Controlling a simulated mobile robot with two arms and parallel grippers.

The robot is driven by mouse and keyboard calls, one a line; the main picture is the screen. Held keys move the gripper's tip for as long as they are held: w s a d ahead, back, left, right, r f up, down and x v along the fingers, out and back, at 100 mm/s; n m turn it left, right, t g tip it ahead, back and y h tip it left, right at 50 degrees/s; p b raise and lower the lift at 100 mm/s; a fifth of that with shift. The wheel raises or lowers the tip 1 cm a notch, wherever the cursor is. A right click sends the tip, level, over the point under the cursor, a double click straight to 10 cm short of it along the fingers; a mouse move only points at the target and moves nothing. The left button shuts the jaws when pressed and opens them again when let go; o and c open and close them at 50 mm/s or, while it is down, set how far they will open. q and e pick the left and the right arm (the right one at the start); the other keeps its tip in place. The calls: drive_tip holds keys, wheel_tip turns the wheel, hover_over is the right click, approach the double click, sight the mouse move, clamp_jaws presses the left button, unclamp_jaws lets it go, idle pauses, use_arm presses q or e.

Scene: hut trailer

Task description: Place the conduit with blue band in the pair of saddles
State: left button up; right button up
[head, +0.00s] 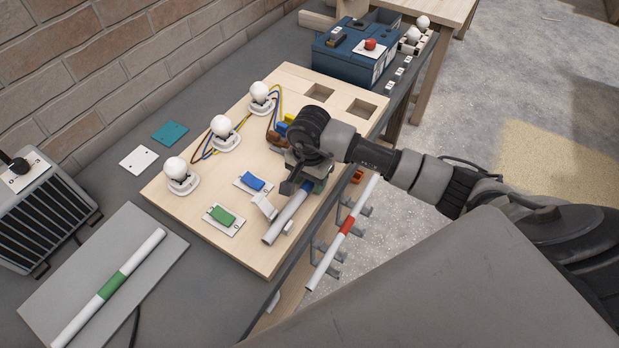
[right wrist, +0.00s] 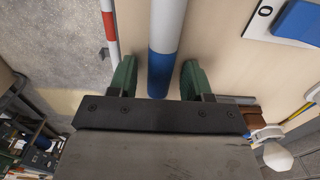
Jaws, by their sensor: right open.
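The conduit with the blue band (head: 286,218) is a grey-white tube at the right edge of the wooden board (head: 190,222). A white saddle piece (head: 264,206) stands beside its near half. I cannot tell whether the tube is seated in the saddles, and its far end is hidden by my gripper. My right gripper (head: 310,184) is over the blue band. In the right wrist view its green fingers (right wrist: 157,76) are open, one on each side of the blue band (right wrist: 166,70), with gaps. My left gripper is not in view.
A red-banded conduit (head: 330,261) rests on hooks along the bench's front side. A green-banded conduit (head: 135,262) lies on a grey plate (head: 172,244). Bulbs, wires, blue and green switches (head: 223,215) occupy the board. A blue box (head: 345,60) stands behind.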

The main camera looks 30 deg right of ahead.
drive_tip(key=shift+w+r, duration=0.1)
drive_tip(key=shift+r, duration=0.25)
wheel_tip(320, 180, up, 12)
drive_tip(key=b, duration=0.3)
drive_tip(key=shift+f+b, duration=0.25)
drive_tip(key=shift+b, duration=0.05)
drive_tip(key=shift+a, duration=0.1)
